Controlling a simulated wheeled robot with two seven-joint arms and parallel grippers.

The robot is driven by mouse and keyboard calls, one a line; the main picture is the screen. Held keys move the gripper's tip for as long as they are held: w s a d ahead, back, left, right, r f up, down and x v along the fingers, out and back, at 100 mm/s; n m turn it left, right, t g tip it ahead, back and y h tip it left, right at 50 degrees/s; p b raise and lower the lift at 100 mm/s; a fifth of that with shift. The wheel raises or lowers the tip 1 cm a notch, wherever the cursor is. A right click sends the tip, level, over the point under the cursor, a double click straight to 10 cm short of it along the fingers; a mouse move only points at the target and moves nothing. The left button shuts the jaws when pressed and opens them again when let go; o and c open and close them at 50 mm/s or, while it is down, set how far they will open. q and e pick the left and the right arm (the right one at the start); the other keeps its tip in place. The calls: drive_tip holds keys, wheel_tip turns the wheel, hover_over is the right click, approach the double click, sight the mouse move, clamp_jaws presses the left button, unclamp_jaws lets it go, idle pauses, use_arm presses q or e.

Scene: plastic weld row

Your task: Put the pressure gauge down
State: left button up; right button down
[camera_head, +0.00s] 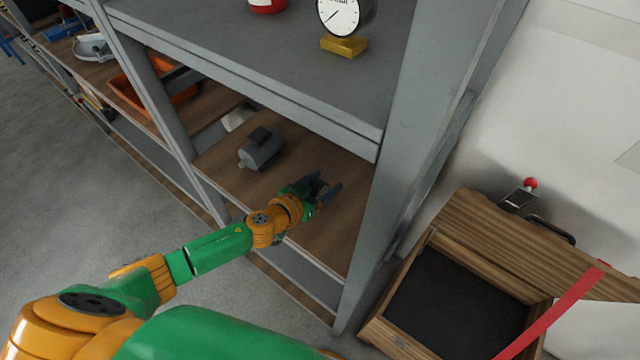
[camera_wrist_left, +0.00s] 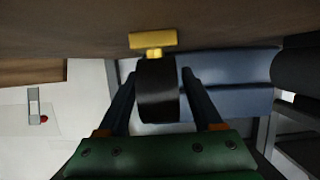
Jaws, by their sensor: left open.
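In the left wrist view, a pressure gauge (camera_wrist_left: 157,88) shows as a black round body with a yellow base block (camera_wrist_left: 153,40) on a short neck. It is between the open fingers of my left gripper (camera_wrist_left: 158,86), with a gap to at least the right finger. The base is against the brown shelf board; contact is hard to tell. In the head view my left gripper (camera_head: 322,190) is over the lower shelf (camera_head: 345,222); I cannot make out the gauge there. Another gauge (camera_head: 340,16), white-dialled, stands on the grey upper shelf (camera_head: 250,55). My right gripper is out of view.
A grey motor (camera_head: 261,148) lies on the lower shelf, left of my gripper. A grey post (camera_head: 415,130) stands to the right. The upper shelf overhangs behind. A wooden box (camera_head: 450,305) with an open lid is at lower right. A red object (camera_head: 266,5) stands above.

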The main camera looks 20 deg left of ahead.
use_arm(q)
drive_tip(key=v, duration=1.1)
drive_tip(key=shift+s+a+b, duration=0.1)
drive_tip(key=shift+b, duration=0.2)
drive_tip(key=shift+s+a+r, duration=0.1)
drive_tip(key=shift+s+r, duration=0.25)
